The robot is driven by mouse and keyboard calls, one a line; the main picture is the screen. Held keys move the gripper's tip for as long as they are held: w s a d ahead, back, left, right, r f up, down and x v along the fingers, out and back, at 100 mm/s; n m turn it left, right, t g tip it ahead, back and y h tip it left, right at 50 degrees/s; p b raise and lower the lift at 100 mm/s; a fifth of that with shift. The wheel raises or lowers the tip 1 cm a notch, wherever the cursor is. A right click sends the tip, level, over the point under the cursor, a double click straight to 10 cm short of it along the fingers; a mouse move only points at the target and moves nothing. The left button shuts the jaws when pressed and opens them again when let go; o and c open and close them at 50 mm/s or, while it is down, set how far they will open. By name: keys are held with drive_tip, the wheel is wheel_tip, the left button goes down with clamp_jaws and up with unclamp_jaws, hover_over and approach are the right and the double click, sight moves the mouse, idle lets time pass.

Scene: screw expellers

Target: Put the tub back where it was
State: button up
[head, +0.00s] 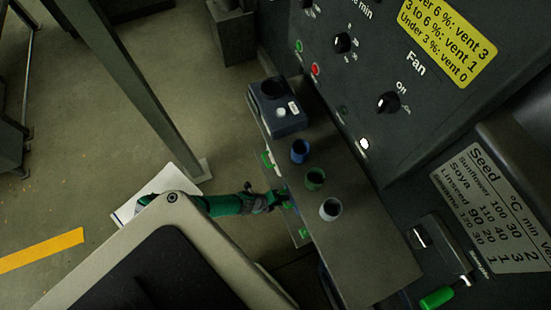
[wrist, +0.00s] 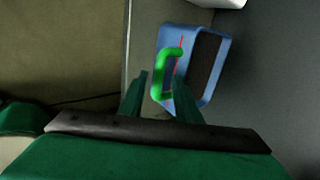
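The tub (wrist: 212,38) is blue with dark brown contents, a green handle (wrist: 165,60) and a thin red line on its front wall. It shows in the wrist view at upper right of centre. My gripper (wrist: 160,80) is open, its two fingers pointing at the handle, whose lower part shows between them. I cannot tell whether either finger touches it. In the head view my gripper (head: 278,197) is at the left edge of the bench, beside a green part; the tub is mostly hidden there.
The bench (head: 375,265) carries a blue cup (head: 300,151), a green cup (head: 315,179), a pale cup (head: 330,209) and a dark blue device (head: 279,108). Other green parts (head: 268,159) show along its left edge. A control panel (head: 385,60) rises on the right. A post (head: 135,85) stands left.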

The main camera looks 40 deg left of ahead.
drive_tip(key=v, duration=1.1)
drive_tip(key=shift+s+r, duration=0.2)
drive_tip(key=shift+r, duration=0.05)
drive_tip(key=s+d+r+n+t, duration=0.3)
drive_tip(key=s+d+r+n, duration=0.8)
drive_tip(key=s+d, duration=0.25)
drive_tip(key=w+d+r+n+t+y, duration=0.1)
drive_tip(key=d+r+n, duration=0.4)
drive_tip(key=r, duration=0.7)
drive_tip(key=w+d+r+n+t+y, duration=0.1)
drive_tip(key=w+d+r+n+t, duration=0.2)
drive_tip(key=r, duration=0.9)
drive_tip(key=shift+w+d+r+n+t+y, duration=0.4)
drive_tip(key=shift+d+n+t, duration=0.3)
drive_tip(key=shift+d+n, duration=1.35)
